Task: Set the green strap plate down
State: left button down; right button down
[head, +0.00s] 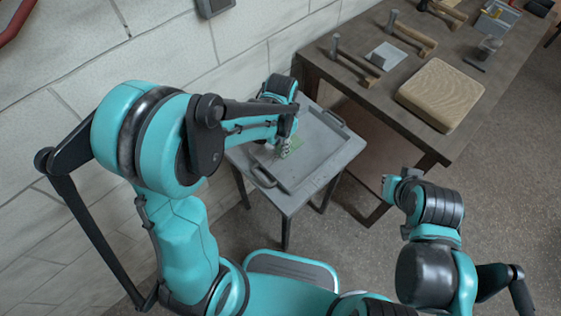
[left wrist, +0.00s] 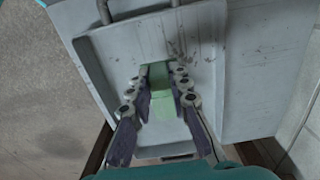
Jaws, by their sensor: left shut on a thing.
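The green strap plate (head: 295,146) is over the grey tray (head: 322,158) on the small side table. My left gripper (head: 284,148) is shut on it from above. In the left wrist view the plate (left wrist: 162,108) shows between the two fingers of the left gripper (left wrist: 160,82), with the tray floor (left wrist: 215,45) around it. The arm and fingers hide part of the plate, and I cannot tell whether it touches the tray. My right gripper (head: 389,187) is at the right, away from the tray, near the workbench's front leg; its jaw state is unclear.
The tray has raised rims and dark handles (head: 263,177). A dark workbench (head: 375,100) at the right holds a wooden block (head: 441,94), hammers (head: 357,62) and a light square piece (head: 386,56). A block wall stands behind the tray table. The right part of the tray is bare.

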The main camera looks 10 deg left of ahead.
aim_at(279, 166)
pick_arm(q)
jog(key=shift+s+a+f, duration=0.1)
jog(key=shift+s+f, duration=0.5)
jog(key=shift+s, duration=0.35)
jog(key=shift+s+f+b, duration=0.1)
jog(key=shift+f+b, duration=0.1)
jog(key=shift+b, duration=0.1)
jog(key=shift+f+b, duration=0.85)
jog(key=shift+f, duration=0.95)
jog(key=shift+f, duration=0.1)
jog(key=shift+f, duration=0.15)
jog(key=c, duration=1.4)
grip_release()
jog(key=shift+r, duration=0.2)
